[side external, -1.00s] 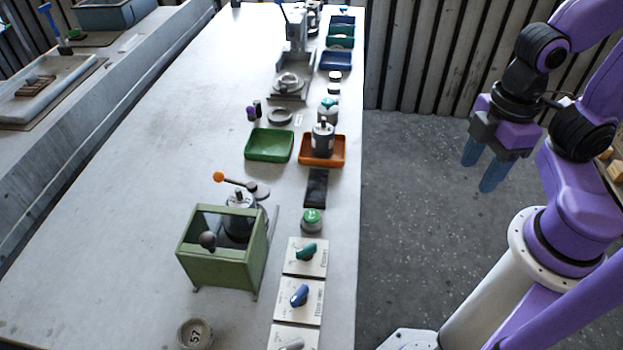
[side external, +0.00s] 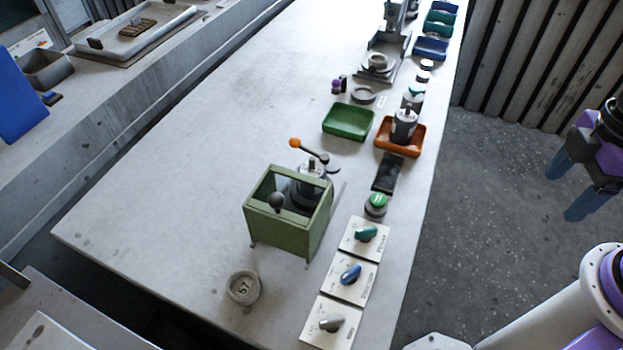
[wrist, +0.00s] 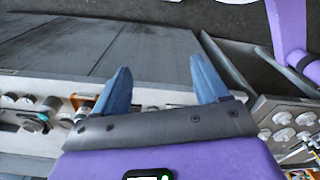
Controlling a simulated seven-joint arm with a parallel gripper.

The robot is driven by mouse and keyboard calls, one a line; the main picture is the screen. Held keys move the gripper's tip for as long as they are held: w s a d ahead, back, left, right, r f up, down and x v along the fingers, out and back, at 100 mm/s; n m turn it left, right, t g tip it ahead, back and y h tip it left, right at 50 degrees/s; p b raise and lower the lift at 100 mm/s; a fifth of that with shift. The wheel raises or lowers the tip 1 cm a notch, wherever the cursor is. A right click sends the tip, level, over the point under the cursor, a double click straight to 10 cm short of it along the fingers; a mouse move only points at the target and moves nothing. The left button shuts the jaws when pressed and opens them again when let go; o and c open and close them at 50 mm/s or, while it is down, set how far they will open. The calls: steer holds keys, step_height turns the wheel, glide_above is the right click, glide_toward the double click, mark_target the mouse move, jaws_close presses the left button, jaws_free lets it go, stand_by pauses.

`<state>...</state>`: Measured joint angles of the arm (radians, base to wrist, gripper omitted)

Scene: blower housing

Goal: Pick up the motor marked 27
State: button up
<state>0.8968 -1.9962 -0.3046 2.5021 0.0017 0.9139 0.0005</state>
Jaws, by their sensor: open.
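A dark and silver motor (side external: 404,125) stands upright in an orange tray (side external: 384,147) near the table's right edge; I cannot read a number on it. A grey round part (side external: 243,288) marked 57 sits at the near end of the table. My gripper (side external: 570,187) is open and empty, over the floor to the right of the table and well apart from the motors. Its two blue fingers also show spread apart in the wrist view (wrist: 161,72).
A green open box (side external: 287,222) with an orange-knobbed lever behind it stands mid-table. Knob plates (side external: 354,273), a green button (side external: 376,203) and a green tray (side external: 348,122) lie nearby. Blue and green bins (side external: 432,48) and a press are farther back. The left tabletop is clear.

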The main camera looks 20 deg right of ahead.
steer(key=shift+o, duration=0.5)
step_height(320, 180, up, 4)
steer(key=n, duration=0.8)
glide_above(312, 170)
steer(key=w, duration=0.1)
steer(key=f, duration=1.1)
steer(key=shift+d+f, duration=0.1)
steer(key=shift+d, duration=0.2)
steer(key=shift+s+a+f, duration=0.1)
steer(key=shift+f, duration=1.3)
steer(key=shift+s+a+f, duration=0.1)
steer(key=shift+f, duration=1.3)
steer(key=c, duration=1.5)
